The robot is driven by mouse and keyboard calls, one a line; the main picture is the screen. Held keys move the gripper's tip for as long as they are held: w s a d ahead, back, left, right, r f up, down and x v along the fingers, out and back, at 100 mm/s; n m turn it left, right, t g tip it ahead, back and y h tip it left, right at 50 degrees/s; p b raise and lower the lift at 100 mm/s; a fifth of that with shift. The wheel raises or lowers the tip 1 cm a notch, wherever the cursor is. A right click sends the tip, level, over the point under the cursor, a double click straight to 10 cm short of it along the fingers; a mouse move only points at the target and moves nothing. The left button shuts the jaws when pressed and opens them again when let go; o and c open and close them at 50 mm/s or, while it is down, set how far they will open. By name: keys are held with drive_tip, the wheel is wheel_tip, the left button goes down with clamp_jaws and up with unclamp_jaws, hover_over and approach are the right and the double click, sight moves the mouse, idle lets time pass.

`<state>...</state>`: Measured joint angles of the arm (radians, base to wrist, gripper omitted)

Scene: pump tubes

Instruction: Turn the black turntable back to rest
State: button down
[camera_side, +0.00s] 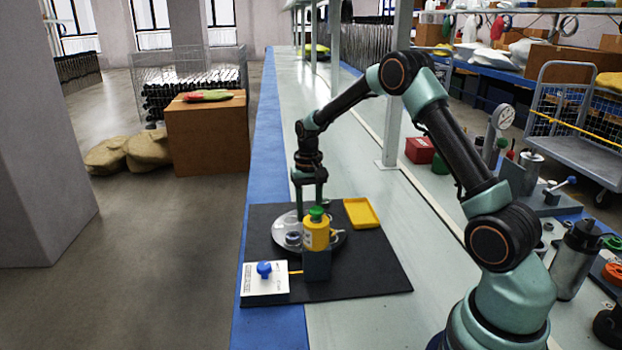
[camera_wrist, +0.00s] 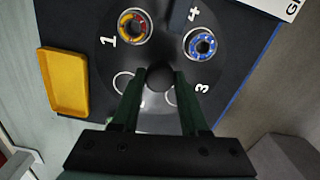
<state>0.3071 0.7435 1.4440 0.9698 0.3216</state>
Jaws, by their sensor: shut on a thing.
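The round turntable (camera_side: 338,240) sits on a black mat and looks grey with glare in the side view. In the wrist view the turntable (camera_wrist: 165,42) is dark, with white numbers 1, 3 and 4 readable around it. A red and yellow ring part (camera_wrist: 135,26) sits by number 1, and a blue ring part (camera_wrist: 200,44) sits between 4 and 3. Two other round places are partly hidden by my fingers. My gripper (camera_wrist: 160,80) points down over the turntable's centre, shut on the dark round knob (camera_wrist: 160,76). In the side view my gripper (camera_side: 309,204) is partly hidden behind a yellow bottle.
A yellow tray (camera_side: 362,213) lies to the right.

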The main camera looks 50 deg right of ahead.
drive_tip(key=shift+w+a, duration=0.15)
drive_tip(key=shift+w, duration=0.05)
drive_tip(key=shift+c, duration=2.1)
unclamp_jaws()
drive_tip(key=shift+s, duration=0.1)
drive_tip(key=shift+r, duration=0.1)
wheel_tip(320, 180, up, 12)
